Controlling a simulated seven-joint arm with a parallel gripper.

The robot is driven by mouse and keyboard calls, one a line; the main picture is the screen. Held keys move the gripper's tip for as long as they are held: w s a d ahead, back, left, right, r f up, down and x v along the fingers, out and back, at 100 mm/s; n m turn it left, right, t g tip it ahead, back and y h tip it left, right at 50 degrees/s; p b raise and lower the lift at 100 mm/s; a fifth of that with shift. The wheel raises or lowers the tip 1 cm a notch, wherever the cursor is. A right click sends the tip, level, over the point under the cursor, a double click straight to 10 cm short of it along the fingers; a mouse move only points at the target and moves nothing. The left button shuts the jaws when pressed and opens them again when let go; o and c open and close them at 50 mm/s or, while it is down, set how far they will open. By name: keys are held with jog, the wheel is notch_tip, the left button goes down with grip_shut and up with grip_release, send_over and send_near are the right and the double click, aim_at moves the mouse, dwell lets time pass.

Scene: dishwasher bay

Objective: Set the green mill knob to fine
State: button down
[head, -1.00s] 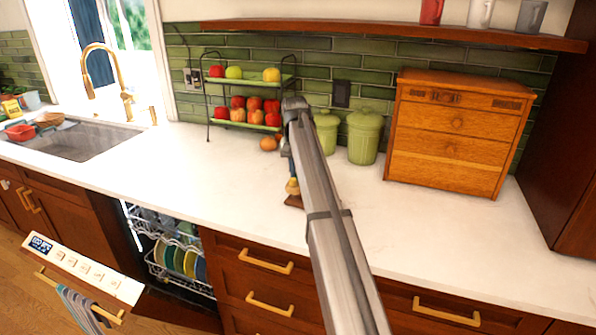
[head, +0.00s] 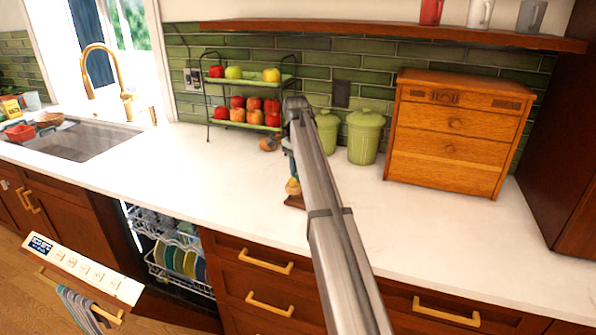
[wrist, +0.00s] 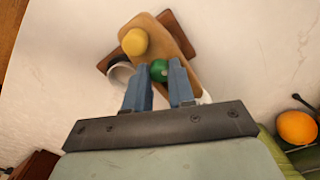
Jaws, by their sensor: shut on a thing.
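The green mill knob (wrist: 159,70) shows in the wrist view between the blue fingertips of my gripper (wrist: 160,80), which is shut on it. A yellow knob (wrist: 135,42) sits beside it on the same tan wooden body (wrist: 172,38). Under that is a darker brown base (wrist: 108,60). A pale round cup-like part (wrist: 120,76) lies left of the fingers. No fine or coarse marking can be read. In the head view my arm hides most of the mill; the yellow knob (head: 293,187) and base (head: 294,202) show at its left edge.
Green canisters (head: 364,138) and a wooden drawer box (head: 455,130) stand behind, right of my arm. A tiered fruit rack (head: 245,100) stands behind, to the left. The counter (head: 180,155) is clear left of the mill. The dishwasher (head: 180,255) is open below.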

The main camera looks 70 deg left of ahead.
jog(key=shift+m, duration=0.4)
jog(key=c, duration=0.9)
grip_release()
jog(key=shift+c, duration=0.2)
notch_tip(320, 180, up, 14)
jog(key=shift+a, duration=0.35)
jog(key=shift+f, duration=0.1)
